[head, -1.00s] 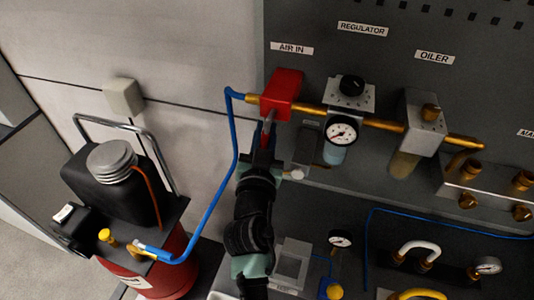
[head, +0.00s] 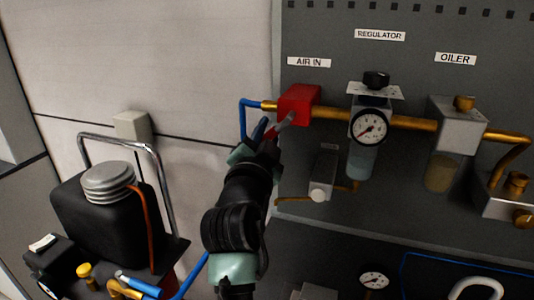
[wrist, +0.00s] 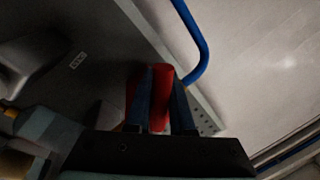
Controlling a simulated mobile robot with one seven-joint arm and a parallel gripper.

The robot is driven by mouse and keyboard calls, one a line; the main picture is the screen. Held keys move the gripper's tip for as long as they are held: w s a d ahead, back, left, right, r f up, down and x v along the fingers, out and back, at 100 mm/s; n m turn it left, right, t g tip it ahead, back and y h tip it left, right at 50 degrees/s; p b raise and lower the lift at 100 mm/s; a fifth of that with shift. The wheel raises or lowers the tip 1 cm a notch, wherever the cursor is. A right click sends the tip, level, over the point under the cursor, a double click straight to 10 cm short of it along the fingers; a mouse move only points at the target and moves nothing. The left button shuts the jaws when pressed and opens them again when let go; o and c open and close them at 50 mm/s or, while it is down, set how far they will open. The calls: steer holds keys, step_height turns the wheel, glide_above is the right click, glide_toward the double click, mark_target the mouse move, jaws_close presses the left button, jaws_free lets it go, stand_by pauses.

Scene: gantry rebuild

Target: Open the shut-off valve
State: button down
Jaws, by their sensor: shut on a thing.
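The shut-off valve is a red block (head: 298,104) under the AIR IN label on the dark panel, on the brass pipe line. A grey lever (head: 284,121) comes out of its front and slants down and left to a red grip. My gripper (head: 268,131) reaches up from below, its blue fingers closed around the lever's red end. In the wrist view the red of the valve handle (wrist: 161,90) shows between the two fingers. The exact contact is dark and partly hidden by the fingers.
A blue hose (head: 242,118) bends close to the left of my gripper. The regulator with its gauge (head: 369,126) and the oiler (head: 456,126) stand to the right. A small grey fitting (head: 323,175) sits just below right. A black tank (head: 105,222) with a chrome handle stands lower left.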

steer(key=shift+a+r, duration=0.1)
stand_by(0.5)
steer(key=c, duration=0.8)
jaws_free()
steer(key=shift+r, duration=0.1)
steer(key=shift+r, duration=0.1)
steer(key=shift+p, duration=0.3)
